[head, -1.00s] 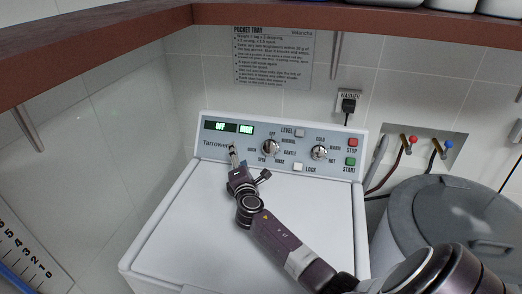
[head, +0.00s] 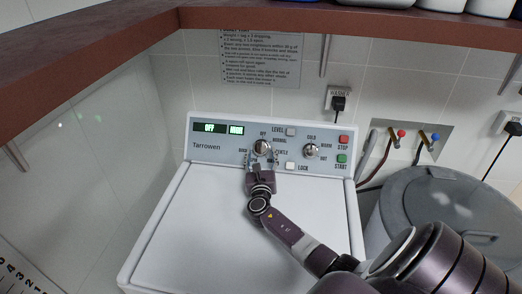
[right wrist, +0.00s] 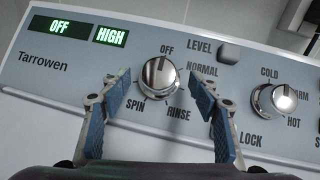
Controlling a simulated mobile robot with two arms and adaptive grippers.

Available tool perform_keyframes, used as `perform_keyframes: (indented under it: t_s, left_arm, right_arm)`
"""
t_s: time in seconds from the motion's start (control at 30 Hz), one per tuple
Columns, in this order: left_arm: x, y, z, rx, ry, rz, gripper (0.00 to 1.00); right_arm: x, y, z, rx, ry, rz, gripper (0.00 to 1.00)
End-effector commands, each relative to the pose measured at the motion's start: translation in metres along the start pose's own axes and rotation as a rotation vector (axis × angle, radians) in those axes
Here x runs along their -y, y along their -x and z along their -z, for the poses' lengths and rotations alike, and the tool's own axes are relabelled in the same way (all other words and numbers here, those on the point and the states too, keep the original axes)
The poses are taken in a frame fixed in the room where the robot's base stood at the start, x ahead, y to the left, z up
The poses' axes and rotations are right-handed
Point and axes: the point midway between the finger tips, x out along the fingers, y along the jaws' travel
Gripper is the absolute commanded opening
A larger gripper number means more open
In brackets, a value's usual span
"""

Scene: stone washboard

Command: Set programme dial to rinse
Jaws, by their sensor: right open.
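The programme dial (head: 263,147) is a round silver knob on the washer's panel. In the right wrist view the dial (right wrist: 160,76) has its ridge close to upright, its upper end towards OFF. RINSE (right wrist: 178,114) is printed at its lower right and SPIN at its lower left. My right gripper (head: 262,159) is open just in front of the dial. In the right wrist view its blue-padded fingers (right wrist: 159,88) stand left and right of the dial, with gaps on both sides. The fingers hide some labels. My left gripper is out of view.
The display (right wrist: 58,26) reads OFF and HIGH. A second dial (head: 311,150), the LEVEL button (head: 291,131), the LOCK button (head: 290,165) and red and green buttons share the panel. A brown shelf (head: 130,52) hangs above; a grey bin (head: 430,215) stands right.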

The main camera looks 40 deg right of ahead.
Motion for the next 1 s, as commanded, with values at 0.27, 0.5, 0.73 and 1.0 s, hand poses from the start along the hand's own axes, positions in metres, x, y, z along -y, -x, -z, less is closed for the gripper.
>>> perform_keyframes:
  t_s: [0.27,0.5,0.73,1.0]
  left_arm:
    - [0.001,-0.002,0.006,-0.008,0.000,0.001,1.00]
    - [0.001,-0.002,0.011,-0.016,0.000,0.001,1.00]
    - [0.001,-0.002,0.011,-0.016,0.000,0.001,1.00]
    - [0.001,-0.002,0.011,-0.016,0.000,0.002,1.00]
  right_arm:
    - [0.000,-0.023,0.000,0.000,0.000,0.000,0.56]
    - [0.000,-0.025,0.000,0.000,-0.002,-0.001,0.56]
    - [0.000,-0.025,0.000,0.000,-0.002,-0.001,0.39]
    - [-0.001,-0.024,0.000,0.000,-0.002,-0.001,0.14]
